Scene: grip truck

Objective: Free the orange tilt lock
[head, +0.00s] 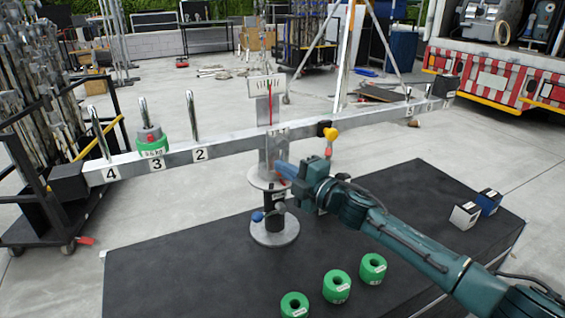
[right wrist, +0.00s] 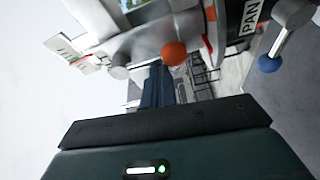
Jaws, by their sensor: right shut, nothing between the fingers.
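A round orange knob (right wrist: 174,53) sits on the grey pivot head in the right wrist view, just beside my right gripper's fingertips (right wrist: 157,72). In the head view my right gripper (head: 283,168) is shut and empty, close against the column (head: 272,150) below the beam. A yellow-orange knob (head: 331,134) hangs by the beam just right of the pivot; I cannot tell whether it is the same knob. The long beam (head: 225,146) tilts, left end low and right end high. My left gripper is not in view.
A green weight (head: 151,140) sits on peg 3. A blue-ended lever (head: 257,216) is low on the column, near a PAN label (right wrist: 250,16). Green rings (head: 336,287) and small boxes (head: 465,214) lie on the dark mat (head: 170,280).

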